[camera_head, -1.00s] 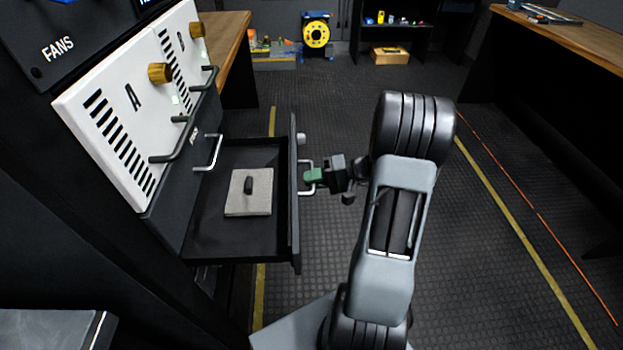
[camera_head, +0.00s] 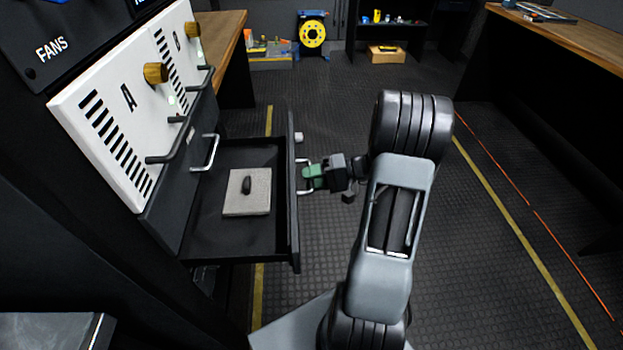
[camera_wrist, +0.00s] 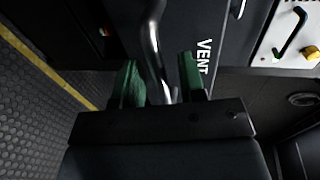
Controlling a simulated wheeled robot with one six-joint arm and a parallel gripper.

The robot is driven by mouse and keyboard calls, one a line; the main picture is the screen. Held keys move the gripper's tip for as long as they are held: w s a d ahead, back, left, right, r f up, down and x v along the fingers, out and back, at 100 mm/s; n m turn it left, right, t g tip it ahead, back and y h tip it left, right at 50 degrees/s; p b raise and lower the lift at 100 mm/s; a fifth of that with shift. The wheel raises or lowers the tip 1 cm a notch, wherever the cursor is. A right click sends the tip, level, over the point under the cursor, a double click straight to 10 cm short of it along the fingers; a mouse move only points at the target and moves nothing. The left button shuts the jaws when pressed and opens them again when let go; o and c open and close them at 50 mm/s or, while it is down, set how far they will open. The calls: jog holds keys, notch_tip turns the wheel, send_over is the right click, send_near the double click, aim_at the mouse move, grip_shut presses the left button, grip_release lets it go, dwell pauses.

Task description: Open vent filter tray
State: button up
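The vent filter tray (camera_head: 213,242) is a black drawer, pulled well out from the rack below the white panel. Its front, marked VENT, also shows in the wrist view (camera_wrist: 195,20). A grey square filter with a black grip (camera_head: 248,204) lies inside it. The tray's metal bar handle (camera_head: 306,190) faces my arm. My gripper (camera_head: 313,176) is at this handle. In the wrist view, its two green fingers (camera_wrist: 161,80) stand on either side of the handle (camera_wrist: 153,45), with gaps showing between handle and fingers. My gripper is open.
A white fan panel (camera_head: 115,140) with brass knobs and dark handles is left of the tray, with another metal handle (camera_head: 205,152) below it. A wooden bench (camera_head: 570,38) stands at right. The floor right of my arm is clear.

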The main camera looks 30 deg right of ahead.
jog(key=p+v, duration=0.1)
jog(key=v, duration=1.2)
jog(key=shift+d, duration=0.2)
jog(key=shift+s, duration=0.1)
notch_tip(320, 180, down, 4)
jog(key=s+m+g+h, duration=0.1)
jog(key=s+m+h, duration=0.1)
jog(key=m, duration=0.2)
jog(key=s+a+r+g+h+p, duration=0.2)
jog(key=a+r+g+h+p, duration=0.15)
jog(key=a+g+h, duration=0.2)
jog(key=s+a+r+n+t+h+p, duration=0.1)
jog(key=a+r+n+h+p, duration=0.2)
jog(key=a+r+p, duration=0.4)
jog(key=s+a+r+n+t+h+p, duration=0.1)
jog(key=a+r+n+p, duration=0.5)
jog(key=r, duration=1.2)
jog(key=a+t+h+p, duration=0.1)
jog(key=a+h+p, duration=0.1)
jog(key=a, duration=0.1)
jog(key=shift+a+h, duration=0.35)
